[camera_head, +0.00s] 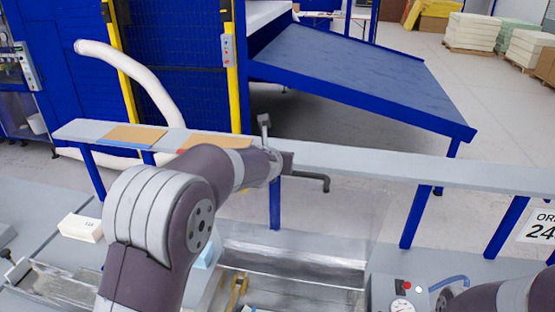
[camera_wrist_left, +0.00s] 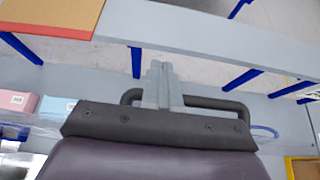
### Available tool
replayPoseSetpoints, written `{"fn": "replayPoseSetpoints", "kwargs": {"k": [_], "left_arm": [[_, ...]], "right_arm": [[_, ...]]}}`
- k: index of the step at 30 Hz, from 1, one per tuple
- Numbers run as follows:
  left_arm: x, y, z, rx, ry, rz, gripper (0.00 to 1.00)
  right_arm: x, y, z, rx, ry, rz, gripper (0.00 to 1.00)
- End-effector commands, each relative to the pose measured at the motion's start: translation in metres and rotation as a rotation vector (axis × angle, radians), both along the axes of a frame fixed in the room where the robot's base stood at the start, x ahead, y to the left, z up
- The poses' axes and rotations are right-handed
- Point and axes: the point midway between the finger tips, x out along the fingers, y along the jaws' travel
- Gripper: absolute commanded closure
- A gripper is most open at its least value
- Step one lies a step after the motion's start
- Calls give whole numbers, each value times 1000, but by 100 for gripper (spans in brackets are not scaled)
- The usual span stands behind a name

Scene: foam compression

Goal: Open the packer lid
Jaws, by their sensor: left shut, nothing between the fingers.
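My left gripper (camera_head: 284,162) is beside a dark handle bar (camera_head: 312,178) in the head view. Its shut, empty fingers are plain in the left wrist view (camera_wrist_left: 163,80), overlapping the middle of the dark handle (camera_wrist_left: 222,104). I cannot tell whether they touch it. The handle appears to belong to the packer lid, a faint clear panel (camera_head: 345,215) that looks raised over the packer's metal trough (camera_head: 295,268). My arm hides part of the packer.
A long grey shelf (camera_head: 400,168) on blue legs runs behind, with cardboard sheets (camera_head: 132,138) on it. A blue sloped table (camera_head: 345,75) stands beyond. A gauge box (camera_head: 395,290) is at the lower right. A white box (camera_head: 82,228) lies at the left.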

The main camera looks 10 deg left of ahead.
Motion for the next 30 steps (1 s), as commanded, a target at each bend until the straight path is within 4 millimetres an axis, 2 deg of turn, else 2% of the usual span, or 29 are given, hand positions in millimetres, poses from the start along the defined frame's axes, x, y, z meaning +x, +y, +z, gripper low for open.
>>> {"fn": "replayPoseSetpoints", "kwargs": {"k": [4,7,15,21,30], "left_arm": [[-3,0,2,0,-1,0,100],[-13,0,8,-1,-3,-1,100],[-75,1,44,-1,-5,0,100],[-108,2,61,-1,-4,0,100],[-116,2,62,-1,-3,0,100]], "right_arm": [[0,0,0,0,0,0,58],[0,0,-1,0,0,0,58],[0,0,5,0,0,0,58],[0,0,14,0,0,0,58],[0,0,14,0,0,0,58]]}}
